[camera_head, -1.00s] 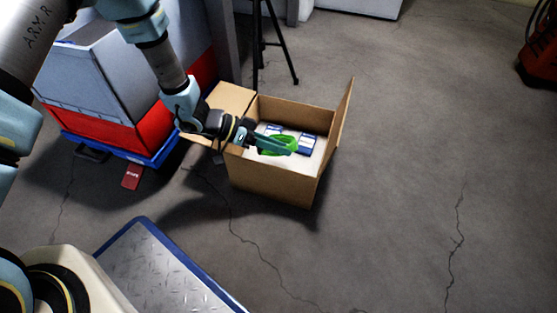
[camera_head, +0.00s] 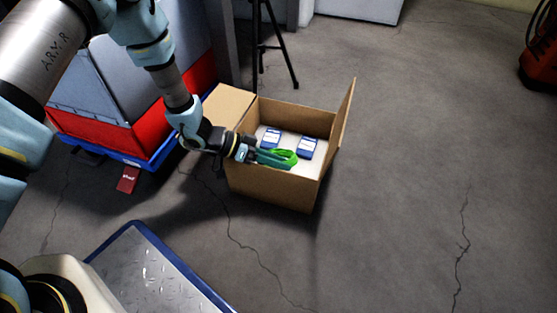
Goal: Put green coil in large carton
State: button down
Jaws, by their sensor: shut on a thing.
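The large carton (camera_head: 275,186) stands open on the floor in the middle of the view, with its flaps spread. My gripper (camera_head: 278,158) reaches in from the left, at the carton's near side. It is shut on the green coil (camera_head: 288,155), a bright green loop at the fingertips. The coil shows over the carton's opening; I cannot tell whether it touches the inside. Two blue-and-white boxes lie on the pale surface inside the carton, one at the left (camera_head: 271,138) and one at the right (camera_head: 307,147).
A red bin (camera_head: 122,140) on a blue base stands to the left, with a red tag (camera_head: 128,179) on the floor. A black tripod (camera_head: 276,45) stands behind the carton. A metal plate with a blue edge (camera_head: 155,275) is in front.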

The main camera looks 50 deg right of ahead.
jog(key=shift+a+f, duration=0.1)
jog(key=shift+f, duration=0.1)
jog(key=c, duration=0.8)
grip_release()
jog(key=shift+a+f, duration=0.1)
jog(key=p+v, duration=0.1)
jog(key=v, duration=0.3)
jog(key=p+v, duration=0.2)
jog(key=v, duration=0.2)
jog(key=r+p+v, duration=0.1)
jog(key=p+v, duration=0.1)
jog(key=v, duration=0.2)
jog(key=shift+r, duration=0.2)
